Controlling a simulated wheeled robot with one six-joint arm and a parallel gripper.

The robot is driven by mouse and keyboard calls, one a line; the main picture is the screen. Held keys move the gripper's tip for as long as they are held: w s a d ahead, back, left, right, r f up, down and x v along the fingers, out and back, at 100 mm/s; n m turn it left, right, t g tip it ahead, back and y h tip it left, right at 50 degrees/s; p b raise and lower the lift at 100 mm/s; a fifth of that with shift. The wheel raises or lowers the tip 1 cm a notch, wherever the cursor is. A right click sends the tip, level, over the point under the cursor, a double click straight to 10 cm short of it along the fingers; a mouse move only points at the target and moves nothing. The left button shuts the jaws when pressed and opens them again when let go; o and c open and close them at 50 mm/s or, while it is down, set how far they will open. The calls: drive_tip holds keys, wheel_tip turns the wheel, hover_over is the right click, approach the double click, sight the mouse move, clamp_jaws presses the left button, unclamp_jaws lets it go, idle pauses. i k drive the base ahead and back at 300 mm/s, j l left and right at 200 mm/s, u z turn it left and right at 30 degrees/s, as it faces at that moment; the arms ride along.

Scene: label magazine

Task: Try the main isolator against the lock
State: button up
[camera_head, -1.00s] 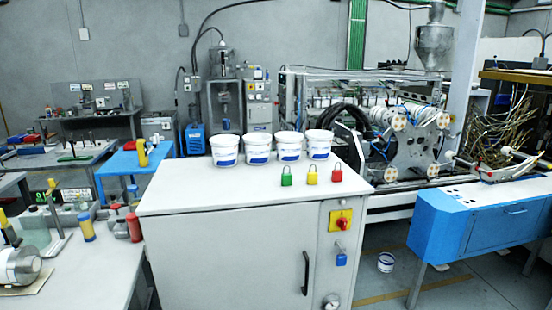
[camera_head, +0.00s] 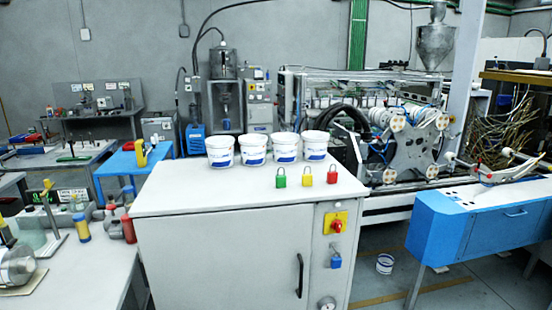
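The main isolator (camera_head: 336,226) is a red rotary knob on a yellow plate, on the front of a light grey cabinet (camera_head: 225,260) near its right edge. A blue padlock (camera_head: 336,261) hangs just below the yellow plate. At this size I cannot tell exactly what its shackle passes through or the knob's exact position. A green padlock (camera_head: 281,181), a yellow padlock (camera_head: 307,180) and a red padlock (camera_head: 333,178) stand in a row on the cabinet top. My gripper is not in view.
Several white buckets (camera_head: 221,152) stand along the back of the cabinet top. A black handle (camera_head: 299,275) is left of the isolator. A blue bench (camera_head: 480,221) stands at right. A worktable adjoins at left.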

sight(336, 225)
drive_tip(key=i+l+u, duration=0.2)
drive_tip(key=i+l, duration=0.25)
drive_tip(key=i+l+u, duration=0.15)
drive_tip(key=i+l, duration=0.3)
drive_tip(key=l, duration=0.15)
